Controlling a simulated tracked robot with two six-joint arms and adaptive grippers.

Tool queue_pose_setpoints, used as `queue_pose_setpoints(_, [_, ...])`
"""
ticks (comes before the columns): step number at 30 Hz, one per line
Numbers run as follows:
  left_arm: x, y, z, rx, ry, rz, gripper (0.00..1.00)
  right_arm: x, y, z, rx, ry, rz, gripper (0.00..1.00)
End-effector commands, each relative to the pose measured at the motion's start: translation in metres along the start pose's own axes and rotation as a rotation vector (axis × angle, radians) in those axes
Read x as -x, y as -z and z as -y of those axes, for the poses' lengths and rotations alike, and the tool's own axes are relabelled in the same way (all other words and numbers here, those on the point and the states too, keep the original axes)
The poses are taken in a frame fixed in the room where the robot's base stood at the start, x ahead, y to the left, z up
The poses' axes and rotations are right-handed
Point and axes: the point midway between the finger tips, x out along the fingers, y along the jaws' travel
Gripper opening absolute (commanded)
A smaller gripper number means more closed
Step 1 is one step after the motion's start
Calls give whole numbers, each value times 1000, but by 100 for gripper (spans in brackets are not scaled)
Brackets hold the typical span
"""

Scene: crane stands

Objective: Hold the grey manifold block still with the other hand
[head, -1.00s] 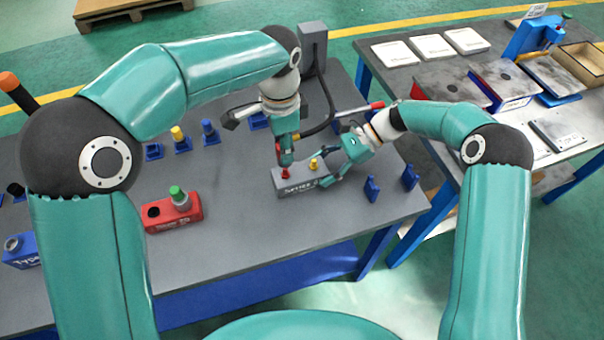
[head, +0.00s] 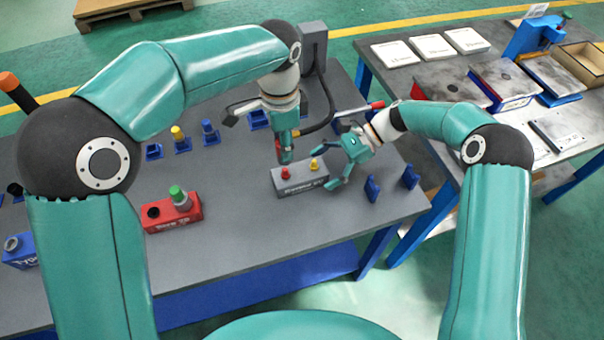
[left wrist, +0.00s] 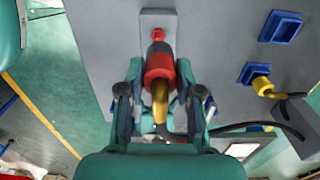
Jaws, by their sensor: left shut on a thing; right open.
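The grey manifold block (head: 312,184) sits on the grey bench, with a red port fitting (head: 285,174) and a yellow one (head: 313,163) on top. My left gripper (head: 285,156) is shut on a red hose coupling with a brass end (left wrist: 160,68). It holds the coupling upright above the block's red fitting. In the left wrist view the block (left wrist: 146,22) is just beyond the coupling. Whether the two touch is unclear. My right gripper (head: 331,170) is open beside the block's right end, apart from it, with nothing between its fingers.
A black hose (head: 318,127) runs from the coupling towards a grey post (head: 313,48) at the back. A red block (head: 172,215) with a green-topped fitting stands left. Blue holders (head: 371,189) stand to the right. The front of the bench is clear.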

Motion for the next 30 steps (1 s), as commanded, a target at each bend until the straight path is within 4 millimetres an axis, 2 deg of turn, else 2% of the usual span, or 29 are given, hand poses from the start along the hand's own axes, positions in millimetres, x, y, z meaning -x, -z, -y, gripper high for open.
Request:
queue_pose_setpoints(5, [0, 0, 0, 0, 1, 0, 0, 13, 0, 1, 1, 3, 0, 91])
queue_pose_setpoints(15, [0, 0, 0, 0, 0, 0, 0, 78, 2, 2, 0, 5, -2, 91])
queue_pose_setpoints(21, [0, 0, 0, 0, 0, 0, 0, 108, 2, 1, -1, 2, -1, 91])
queue_pose_setpoints(30, [13, 0, 0, 0, 1, -1, 0, 127, -9, 0, -2, -1, -1, 91])
